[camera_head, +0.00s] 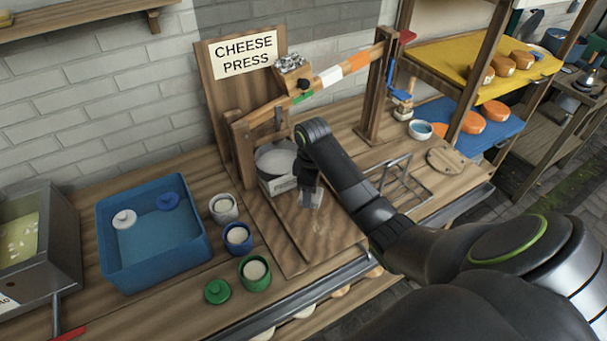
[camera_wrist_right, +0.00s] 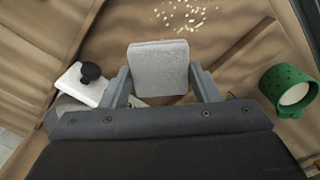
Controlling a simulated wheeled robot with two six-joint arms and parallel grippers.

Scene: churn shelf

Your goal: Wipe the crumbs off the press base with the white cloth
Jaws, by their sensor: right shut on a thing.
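The cheese press stands at the back of the bench, and its wooden base (camera_head: 290,232) slopes toward the front edge. My right gripper (camera_head: 311,190) is over the base, in front of the white press pot (camera_head: 275,162). In the right wrist view my right gripper (camera_wrist_right: 163,88) is shut on the white cloth (camera_wrist_right: 158,66), a folded, greyish pad. Pale crumbs (camera_wrist_right: 186,14) lie scattered on the wood beyond the cloth, apart from it. The crumbs are hard to make out in the head view. Whether the cloth touches the base I cannot tell. My left gripper is not in view.
A green cup (camera_head: 255,273) stands left of the base, near blue and white cups (camera_head: 223,208). It also shows in the right wrist view (camera_wrist_right: 288,90). A blue tub (camera_head: 155,228) is farther left. A wire rack (camera_head: 400,182) lies to the right. The press lever (camera_head: 335,75) spans above.

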